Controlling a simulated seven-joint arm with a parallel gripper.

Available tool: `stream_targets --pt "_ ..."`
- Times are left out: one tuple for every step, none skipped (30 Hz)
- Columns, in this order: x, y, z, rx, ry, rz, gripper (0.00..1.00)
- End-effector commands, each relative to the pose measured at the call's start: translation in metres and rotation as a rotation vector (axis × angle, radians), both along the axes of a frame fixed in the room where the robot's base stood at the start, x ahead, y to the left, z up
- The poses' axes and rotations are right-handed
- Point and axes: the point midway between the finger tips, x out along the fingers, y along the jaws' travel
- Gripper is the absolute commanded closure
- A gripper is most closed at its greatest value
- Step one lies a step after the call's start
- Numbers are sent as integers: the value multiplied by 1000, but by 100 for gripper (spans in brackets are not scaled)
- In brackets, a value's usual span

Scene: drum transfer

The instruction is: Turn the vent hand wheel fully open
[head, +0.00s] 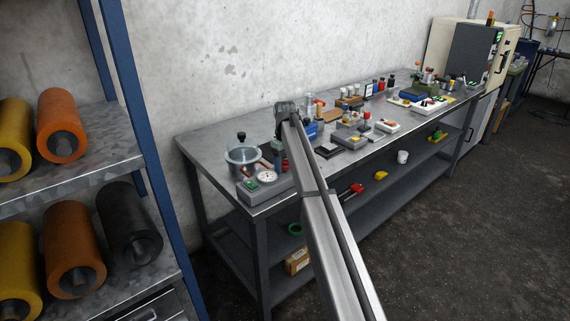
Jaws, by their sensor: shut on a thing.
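My arm reaches from the bottom of the head view to the near left end of the metal bench (200,137). My gripper (279,136) is at its far end, small and pointing down, just right of a round clear-topped vessel (242,156) with a black knob. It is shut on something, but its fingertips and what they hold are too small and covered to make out. I cannot clearly pick out the vent hand wheel, nor how far it is turned. A round white dial gauge (267,177) sits on a grey block in front of the vessel.
Bottles, boxes and small devices crowd the bench right of my arm, including a grey device (350,137). A blue-posted rack (140,130) with orange, yellow and black rolls stands at the left. A lower shelf (380,200) holds a few items. The floor at right is clear.

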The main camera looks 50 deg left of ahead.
Motion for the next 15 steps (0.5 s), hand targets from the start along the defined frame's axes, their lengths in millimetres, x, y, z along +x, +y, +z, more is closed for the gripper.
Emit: stream_targets --pt "0 0 0 0 0 5 72" --pt "0 0 0 0 0 5 72" --pt "0 0 0 0 0 5 72" --pt "0 0 0 0 0 5 72" --pt "0 0 0 0 0 5 72" --pt "0 0 0 0 0 5 72" --pt "0 0 0 0 -1 5 72" --pt "0 0 0 0 -1 5 72" --pt "0 0 0 0 -1 5 72" --pt "0 0 0 0 -1 5 39" --pt "0 0 0 0 -1 5 37" --pt "0 0 0 0 -1 5 33" --pt "0 0 0 0 -1 4 30" --pt "0 0 0 0 0 4 27" --pt "0 0 0 0 0 4 23"
